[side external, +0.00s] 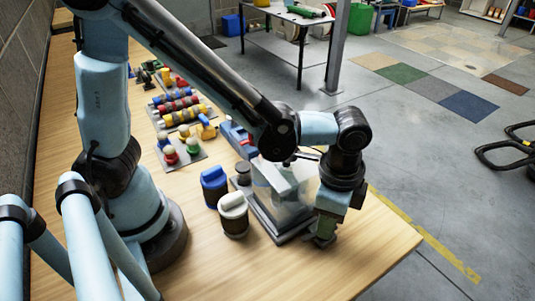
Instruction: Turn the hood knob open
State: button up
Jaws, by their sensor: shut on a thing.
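The hood (296,205) is a clear box with a pale top on a dark grey base, near the front right of the wooden table. My gripper (325,232) points down at the hood's right side, low and close to the base's edge. It is shut on what seems to be the hood knob. The knob itself is hidden behind the fingers, so its angle does not show.
A blue-lidded jar (214,186) and a white-lidded jar (233,214) stand left of the hood. Behind are a board with coloured knobs (181,152) and racks of coloured cylinders (183,115). The front right of the table (370,240) is clear.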

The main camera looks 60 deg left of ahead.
jog(key=shift+n, duration=1.1)
jog(key=o, duration=1)
jog(key=shift+o, duration=0.2)
notch_tip(320, 180, up, 12)
jog(key=shift+f, duration=0.1)
jog(key=shift+f, duration=5.95)
